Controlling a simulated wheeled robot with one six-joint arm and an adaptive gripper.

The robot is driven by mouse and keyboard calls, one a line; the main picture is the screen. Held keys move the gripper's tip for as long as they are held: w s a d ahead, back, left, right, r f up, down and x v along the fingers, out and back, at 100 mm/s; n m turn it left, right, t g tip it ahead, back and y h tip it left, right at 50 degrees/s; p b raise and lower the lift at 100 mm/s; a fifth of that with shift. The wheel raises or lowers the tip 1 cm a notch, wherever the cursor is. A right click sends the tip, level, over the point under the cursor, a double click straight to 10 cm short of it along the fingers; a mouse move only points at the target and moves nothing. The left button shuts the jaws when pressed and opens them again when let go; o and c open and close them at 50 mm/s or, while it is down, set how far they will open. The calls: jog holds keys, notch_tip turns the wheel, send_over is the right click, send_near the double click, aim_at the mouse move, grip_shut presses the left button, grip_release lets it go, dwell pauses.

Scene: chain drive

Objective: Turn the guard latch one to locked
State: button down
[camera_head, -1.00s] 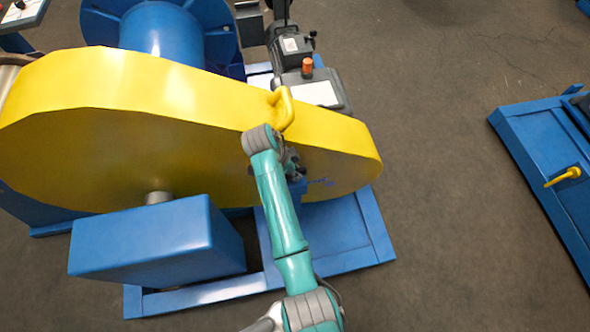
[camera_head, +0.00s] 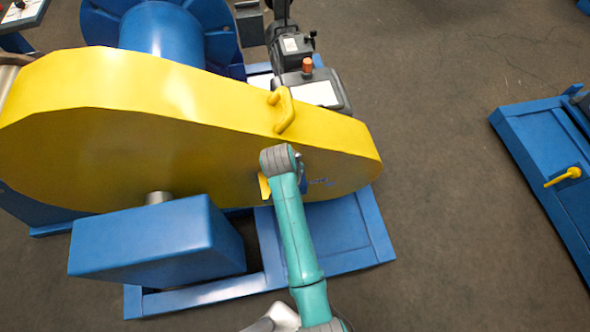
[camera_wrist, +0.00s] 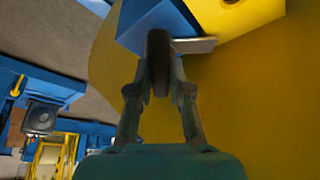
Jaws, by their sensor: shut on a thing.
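The large yellow chain guard (camera_head: 110,110) fills the left and middle of the head view, with a yellow handle (camera_head: 284,108) on its upper edge. A guard latch shows in part low on its near face: a small yellow piece (camera_head: 264,187) beside my wrist. In the wrist view, a blue block (camera_wrist: 150,22), a grey metal strip (camera_wrist: 196,45) and a yellow part (camera_wrist: 236,14) lie at my fingertips. My gripper (camera_wrist: 159,70) is shut on the latch there; the fingers hide the exact grip. In the head view my arm hides the gripper. The latch's angle is unclear.
A blue box (camera_head: 150,245) stands left of my arm, beside the blue base frame (camera_head: 345,240). A grey motor unit (camera_head: 312,85) with an orange knob sits behind the guard. A blue platform (camera_head: 540,150) with a yellow lever (camera_head: 562,177) stands right; floor between is clear.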

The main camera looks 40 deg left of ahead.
jog(key=n+y, duration=0.1)
jog(key=n, duration=0.2)
jog(key=shift+n+g, duration=0.3)
jog(key=shift+n+g+y, duration=0.6)
jog(key=shift+n+y, duration=0.2)
jog(key=shift+n, duration=1.2)
jog(key=c, duration=1.1)
grip_release()
jog(key=v, duration=1.2)
jog(key=shift+d+f, duration=0.1)
